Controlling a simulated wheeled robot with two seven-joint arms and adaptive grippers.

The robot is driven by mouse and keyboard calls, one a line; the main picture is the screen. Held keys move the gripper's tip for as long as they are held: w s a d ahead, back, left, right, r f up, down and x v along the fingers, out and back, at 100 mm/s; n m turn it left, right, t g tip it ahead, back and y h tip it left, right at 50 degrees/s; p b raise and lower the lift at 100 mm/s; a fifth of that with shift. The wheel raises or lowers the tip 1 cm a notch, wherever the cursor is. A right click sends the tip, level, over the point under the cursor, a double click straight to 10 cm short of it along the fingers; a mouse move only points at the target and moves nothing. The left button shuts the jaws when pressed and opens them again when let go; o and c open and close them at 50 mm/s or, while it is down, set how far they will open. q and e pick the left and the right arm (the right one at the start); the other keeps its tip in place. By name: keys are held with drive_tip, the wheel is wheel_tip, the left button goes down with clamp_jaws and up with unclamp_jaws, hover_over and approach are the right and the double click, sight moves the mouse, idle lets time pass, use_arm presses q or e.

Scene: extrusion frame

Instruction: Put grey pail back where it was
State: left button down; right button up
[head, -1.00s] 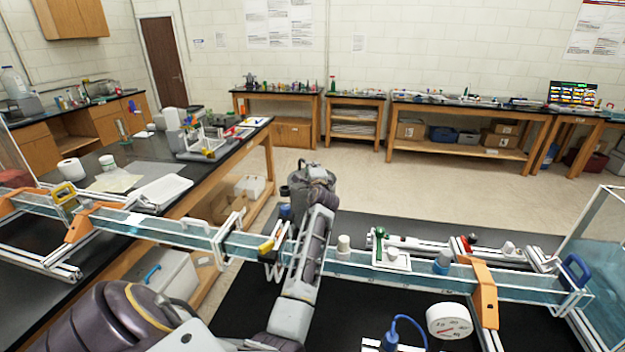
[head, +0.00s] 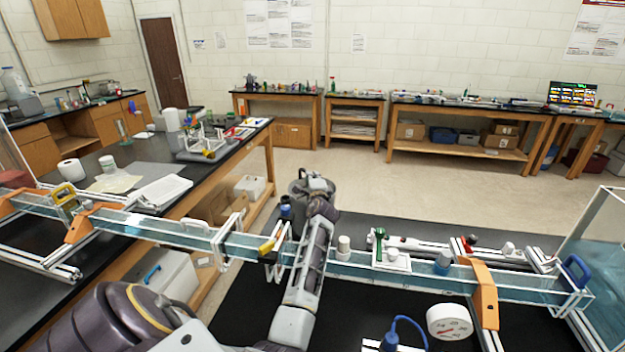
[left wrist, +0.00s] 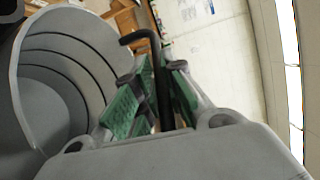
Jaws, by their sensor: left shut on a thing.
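My left gripper (left wrist: 155,97) has green finger pads and is shut on a black bent bar, which looks like the handle of the grey pail (left wrist: 62,70). The pail is close to the camera at the left of the left wrist view, with its ringed inside showing and part of it cut off by the picture edge. In the head view my left arm reaches away over the long clear channel, and its wrist (head: 317,190) hides the fingers. I cannot make out the pail there. My right gripper is not in view.
The clear channel (head: 400,278) crosses the black table, with orange supports (head: 484,292) and a white dial (head: 449,321). A blue-capped piece (head: 286,208) stands just left of my wrist. Open floor lies beyond.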

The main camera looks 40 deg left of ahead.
use_arm(q)
drive_tip(key=shift+f, duration=0.1)
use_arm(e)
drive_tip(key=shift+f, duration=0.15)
use_arm(q)
drive_tip(key=c, duration=1.5)
unclamp_jaws()
